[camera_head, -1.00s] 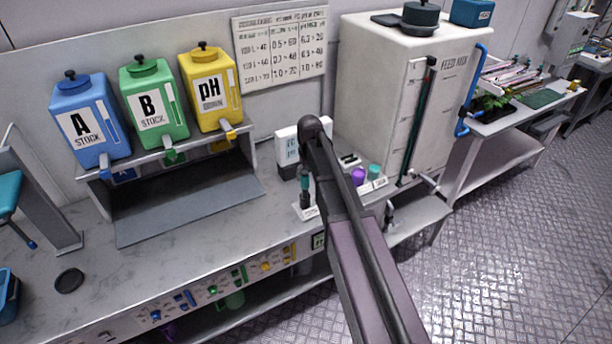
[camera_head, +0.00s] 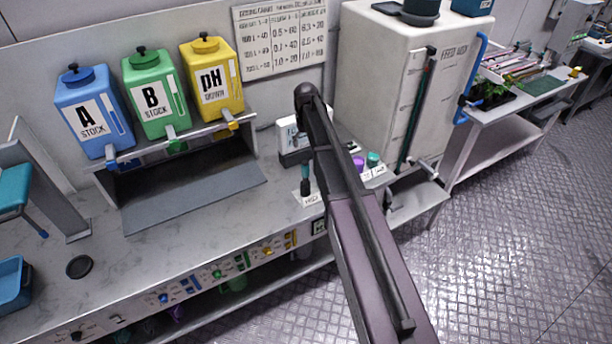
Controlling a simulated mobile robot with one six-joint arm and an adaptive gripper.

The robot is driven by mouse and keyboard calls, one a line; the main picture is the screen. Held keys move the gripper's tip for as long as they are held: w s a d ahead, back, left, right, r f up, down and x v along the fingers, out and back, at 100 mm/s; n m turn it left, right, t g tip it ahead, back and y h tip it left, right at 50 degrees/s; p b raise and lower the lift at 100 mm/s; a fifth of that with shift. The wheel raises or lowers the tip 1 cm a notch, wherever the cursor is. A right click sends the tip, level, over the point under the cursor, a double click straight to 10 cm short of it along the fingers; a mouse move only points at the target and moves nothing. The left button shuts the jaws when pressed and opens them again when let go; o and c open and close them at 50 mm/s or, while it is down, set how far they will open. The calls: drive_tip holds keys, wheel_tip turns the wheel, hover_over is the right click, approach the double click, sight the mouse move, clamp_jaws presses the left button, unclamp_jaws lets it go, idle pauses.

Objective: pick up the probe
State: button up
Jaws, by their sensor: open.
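A slim probe with a teal upper part and a dark lower end (camera_head: 306,180) stands about upright on the bench, by a small white label card. It is just left of my arm. A white meter box (camera_head: 290,145) with a dark base sits behind it, partly covered by my arm. My arm rises from the bottom of the picture to a dark joint above the meter. My gripper does not show; whatever lies beyond that joint is hidden or too small to make out.
Purple (camera_head: 358,163) and teal (camera_head: 373,159) caps stand right of my arm, beside the white feed tank (camera_head: 385,75). Blue (camera_head: 90,110), green (camera_head: 152,95) and yellow (camera_head: 211,80) stock bottles sit on a raised shelf at left. The bench front-left is mostly clear, with a black disc (camera_head: 80,267).

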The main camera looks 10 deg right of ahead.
sight(306, 161)
drive_tip(key=shift+f+b, duration=4)
drive_tip(key=shift+f, duration=0.15)
drive_tip(key=shift+a+f+b, duration=0.1)
drive_tip(key=shift+f+b, duration=2.5)
clamp_jaws()
